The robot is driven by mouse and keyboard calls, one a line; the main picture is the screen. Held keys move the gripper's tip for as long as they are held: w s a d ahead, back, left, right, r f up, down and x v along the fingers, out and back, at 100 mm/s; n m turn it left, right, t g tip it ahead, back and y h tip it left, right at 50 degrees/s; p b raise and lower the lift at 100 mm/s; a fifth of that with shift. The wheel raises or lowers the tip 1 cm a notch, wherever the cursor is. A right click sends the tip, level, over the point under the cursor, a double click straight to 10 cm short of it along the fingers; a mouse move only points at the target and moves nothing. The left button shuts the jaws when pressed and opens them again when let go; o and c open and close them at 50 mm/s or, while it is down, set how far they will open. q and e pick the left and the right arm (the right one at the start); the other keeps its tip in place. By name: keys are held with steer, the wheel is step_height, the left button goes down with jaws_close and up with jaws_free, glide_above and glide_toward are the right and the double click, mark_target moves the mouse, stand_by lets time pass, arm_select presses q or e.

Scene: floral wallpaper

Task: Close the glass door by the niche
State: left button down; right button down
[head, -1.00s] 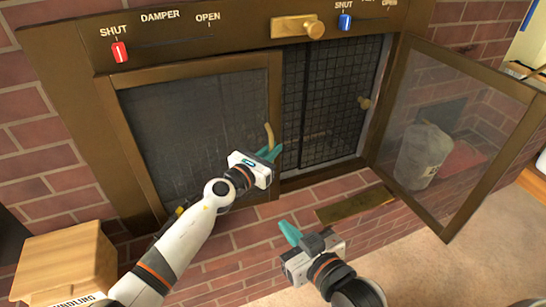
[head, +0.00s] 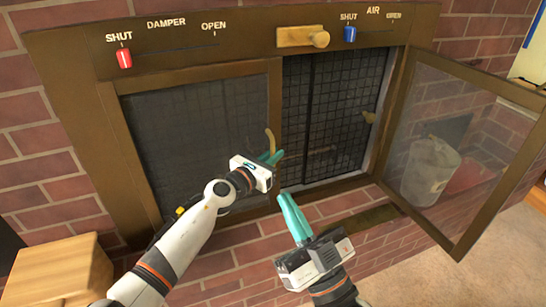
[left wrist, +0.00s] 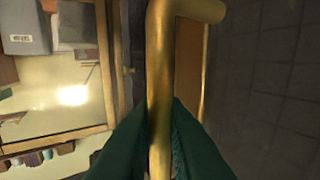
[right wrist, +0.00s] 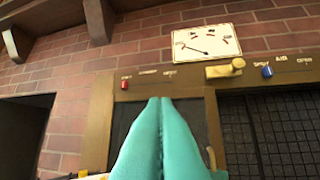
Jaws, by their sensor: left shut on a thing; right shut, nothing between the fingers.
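The fireplace's left glass door (head: 190,125) stands in or close to its brown frame; I cannot tell if it is fully flush. Its curved brass handle (head: 270,141) is between the fingers of my left gripper (head: 272,158), which is shut on it. The left wrist view shows the handle (left wrist: 159,90) upright between the green fingers. The right glass door (head: 462,125) is swung wide open to the right. My right gripper (head: 293,218) is shut and empty, below and in front of the opening. In the right wrist view its fingers (right wrist: 160,105) are pressed together.
A black mesh screen (head: 325,115) covers the right half of the opening. A bucket (head: 430,168) shows through the open door. A dark recess (right wrist: 25,130) lies left of the fireplace. A wooden box (head: 62,270) stands at lower left. Carpet (head: 500,260) is clear at lower right.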

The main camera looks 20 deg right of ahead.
arm_select(q)
steer(key=shift+w+a+r+t, duration=0.2)
steer(key=shift+w+a+t, duration=0.1)
steer(key=shift+w, duration=0.05)
steer(key=c, duration=1.5)
jaws_free()
steer(key=shift+w, duration=0.1)
arm_select(e)
steer(key=shift+w, duration=0.15)
steer(key=shift+f, duration=0.1)
